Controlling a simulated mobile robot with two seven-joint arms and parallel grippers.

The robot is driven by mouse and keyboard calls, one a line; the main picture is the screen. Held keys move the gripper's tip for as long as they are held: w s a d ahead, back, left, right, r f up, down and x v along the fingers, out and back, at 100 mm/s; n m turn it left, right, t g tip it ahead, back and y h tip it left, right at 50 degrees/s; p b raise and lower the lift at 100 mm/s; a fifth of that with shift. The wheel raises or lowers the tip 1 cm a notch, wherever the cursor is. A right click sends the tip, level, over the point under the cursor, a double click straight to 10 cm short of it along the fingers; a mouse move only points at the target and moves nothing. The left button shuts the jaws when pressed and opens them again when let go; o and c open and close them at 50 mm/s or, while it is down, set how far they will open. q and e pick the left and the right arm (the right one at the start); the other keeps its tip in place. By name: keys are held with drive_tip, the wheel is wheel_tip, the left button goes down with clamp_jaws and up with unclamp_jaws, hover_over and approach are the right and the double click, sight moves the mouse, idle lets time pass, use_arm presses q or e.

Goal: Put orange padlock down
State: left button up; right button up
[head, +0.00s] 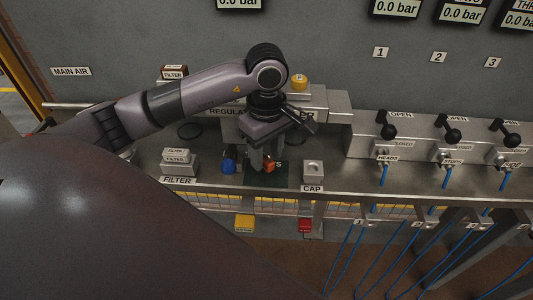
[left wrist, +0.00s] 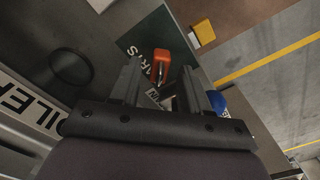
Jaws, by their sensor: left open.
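The orange padlock (head: 269,161) is on the dark parts mat (head: 262,181) on the bench. In the left wrist view, the orange padlock (left wrist: 163,60) lies just beyond the fingertips with its metal shackle toward the gap between them. My left gripper (head: 262,149) is above the mat, pointing down, partly hidden by its own wrist. Its fingers show spread apart in the left wrist view (left wrist: 163,80), with nothing clamped between them. My right gripper is not in view.
A blue padlock (head: 229,166) sits left of the orange one. Filter blocks (head: 180,164) stand at left, a metal cap block (head: 313,171) at right. Black-knobbed valve levers (head: 387,130) line the right side. A dark ring (left wrist: 71,67) lies near the fingers.

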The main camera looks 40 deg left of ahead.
sight(266, 153)
use_arm(q)
wheel_tip(266, 153, up, 11)
drive_tip(key=shift+p, duration=0.45)
idle(0.3)
drive_tip(key=shift+s, duration=0.1)
